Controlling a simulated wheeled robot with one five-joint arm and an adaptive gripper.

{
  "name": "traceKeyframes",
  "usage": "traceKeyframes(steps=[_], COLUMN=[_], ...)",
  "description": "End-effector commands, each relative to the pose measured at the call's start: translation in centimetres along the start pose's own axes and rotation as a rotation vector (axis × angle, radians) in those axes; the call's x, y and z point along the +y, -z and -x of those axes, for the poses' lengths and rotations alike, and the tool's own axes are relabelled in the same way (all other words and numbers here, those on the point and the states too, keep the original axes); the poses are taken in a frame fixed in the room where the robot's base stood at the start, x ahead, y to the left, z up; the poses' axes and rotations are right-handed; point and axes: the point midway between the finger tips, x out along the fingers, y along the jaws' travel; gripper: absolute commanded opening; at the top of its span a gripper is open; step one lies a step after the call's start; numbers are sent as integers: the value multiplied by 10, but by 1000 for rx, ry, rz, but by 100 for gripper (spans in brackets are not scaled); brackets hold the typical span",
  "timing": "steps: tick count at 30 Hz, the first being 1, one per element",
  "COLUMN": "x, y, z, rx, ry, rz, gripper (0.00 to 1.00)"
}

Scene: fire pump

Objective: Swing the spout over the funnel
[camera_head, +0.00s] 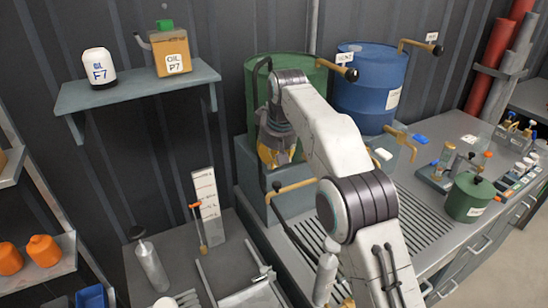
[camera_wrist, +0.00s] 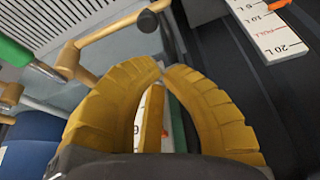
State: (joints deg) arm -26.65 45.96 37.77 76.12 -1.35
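A brass pipe arm with a black end (camera_head: 292,187), which looks like the spout, sticks out below the green drum (camera_head: 250,90). It also shows in the wrist view (camera_wrist: 110,29), running from a brass joint to its black end, beyond my fingertips. My gripper (camera_head: 277,158) hangs in front of the drum stand, above and behind this arm. In the wrist view its yellow fingers (camera_wrist: 161,71) curve together with the tips about meeting. Nothing is visibly held; a pale strip and a yellow bar show through the gap between them. I cannot make out a funnel; my arm hides part of the bench.
A blue drum (camera_head: 372,95) stands right of the green one, with brass fittings. A marked scale board (camera_head: 207,205) stands at the left. A shelf (camera_head: 140,94) holds two containers. A green pot (camera_head: 468,198) and small items crowd the right bench.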

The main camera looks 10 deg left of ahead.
Motion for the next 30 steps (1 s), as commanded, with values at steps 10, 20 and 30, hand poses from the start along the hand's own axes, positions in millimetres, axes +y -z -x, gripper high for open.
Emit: traceKeyframes(steps=[10,20,30], x=[0,-1,-1], y=[0,0,0], z=[-46,-72,-75], rx=[-5,0,-2], ry=[0,0,0], rz=[0,0,0], gripper=[0,0,0])
